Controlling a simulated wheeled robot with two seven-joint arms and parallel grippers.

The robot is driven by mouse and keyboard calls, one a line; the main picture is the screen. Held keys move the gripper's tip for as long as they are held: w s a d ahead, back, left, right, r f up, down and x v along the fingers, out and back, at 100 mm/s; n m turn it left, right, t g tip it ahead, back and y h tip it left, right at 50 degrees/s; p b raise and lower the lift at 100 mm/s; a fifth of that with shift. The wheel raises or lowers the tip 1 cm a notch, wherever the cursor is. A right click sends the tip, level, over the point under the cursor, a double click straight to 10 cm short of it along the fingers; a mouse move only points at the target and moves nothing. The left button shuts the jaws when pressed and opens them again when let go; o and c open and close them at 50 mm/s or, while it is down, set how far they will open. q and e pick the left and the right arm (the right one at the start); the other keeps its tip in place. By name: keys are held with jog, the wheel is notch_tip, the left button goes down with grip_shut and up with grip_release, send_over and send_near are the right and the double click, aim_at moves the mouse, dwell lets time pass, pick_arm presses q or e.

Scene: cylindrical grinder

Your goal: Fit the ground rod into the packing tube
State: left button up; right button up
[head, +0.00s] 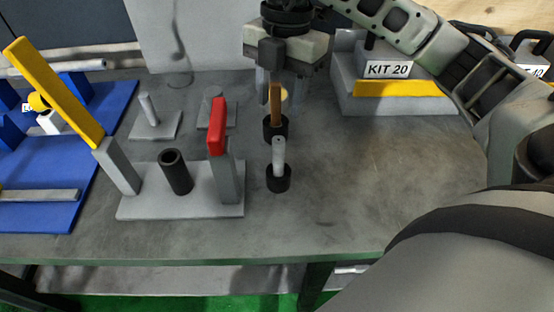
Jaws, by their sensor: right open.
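My right gripper (274,90) points down at the back middle of the table, open, with its fingers around or just behind the upper part of a brown-orange rod (276,104). That rod stands upright in a black round base (269,130). In front of it a light grey rod (279,150) stands upright in another black base (278,180). I cannot tell which rod is the ground one. A dark open-topped tube (176,174), likely the packing tube, stands slightly tilted on a grey fixture plate (140,206). My left gripper is not in view.
The fixture has a post with a raised yellow bar (60,98) and a post with a red top (217,126). Grey pegs on plates (152,127) stand behind. A blue board (45,215) lies left, a KIT 20 bin (395,100) back right. The front right tabletop (370,175) is clear.

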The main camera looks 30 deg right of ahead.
aim_at(279, 139)
jog(key=f, duration=0.4)
jog(key=shift+s+a, duration=0.1)
jog(key=shift+a, duration=0.15)
jog(key=f, duration=0.2)
jog(key=s+f+p, duration=0.1)
jog(key=f, duration=0.1)
jog(key=shift+a+f, duration=0.1)
jog(key=shift+a, duration=0.2)
jog(key=shift+f, duration=0.5)
jog(key=shift+r, duration=0.1)
grip_shut()
